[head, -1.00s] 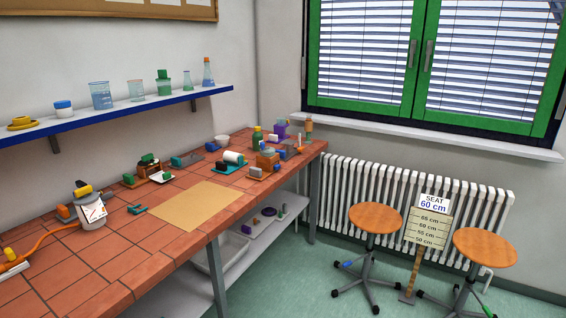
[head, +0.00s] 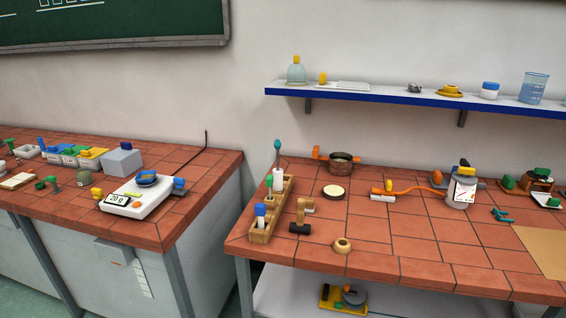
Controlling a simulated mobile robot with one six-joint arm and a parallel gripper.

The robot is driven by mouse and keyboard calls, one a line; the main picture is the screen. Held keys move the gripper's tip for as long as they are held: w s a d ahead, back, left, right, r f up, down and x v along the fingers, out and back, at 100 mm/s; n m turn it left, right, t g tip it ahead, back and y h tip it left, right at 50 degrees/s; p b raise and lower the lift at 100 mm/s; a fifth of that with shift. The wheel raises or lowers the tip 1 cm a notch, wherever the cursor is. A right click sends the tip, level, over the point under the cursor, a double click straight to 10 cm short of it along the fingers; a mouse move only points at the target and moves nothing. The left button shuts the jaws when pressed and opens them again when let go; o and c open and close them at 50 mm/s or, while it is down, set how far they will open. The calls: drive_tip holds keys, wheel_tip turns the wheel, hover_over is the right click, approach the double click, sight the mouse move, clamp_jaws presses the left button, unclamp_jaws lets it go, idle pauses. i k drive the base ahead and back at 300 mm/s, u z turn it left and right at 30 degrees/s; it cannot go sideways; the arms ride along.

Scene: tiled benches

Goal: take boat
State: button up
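No thing in view is plainly marked as the boat. A white balance (head: 138,198) stands on the left bench, its display reading what looks like 20 g. A small blue dish (head: 147,178) rests on its pan, with small yellow and orange pieces on the balance beside it. A small white tray (head: 548,199) with a green part lies at the far right of the right bench. I cannot tell whether either one is the boat. My gripper is not in view.
The left bench (head: 215,160) and right bench (head: 420,270) have a gap between them. A wooden rack (head: 262,232), a brown pot (head: 341,162) and a grey canister (head: 461,190) stand on the right bench. Its front middle is mostly clear. A shelf (head: 400,97) hangs above.

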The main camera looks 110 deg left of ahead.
sight(143, 177)
drive_tip(key=z, duration=0.7)
drive_tip(key=k, duration=0.15)
drive_tip(key=u, duration=2.65)
drive_tip(key=k, duration=0.15)
drive_tip(key=u, duration=2.15)
drive_tip(key=k, duration=0.3)
drive_tip(key=u, duration=1.3)
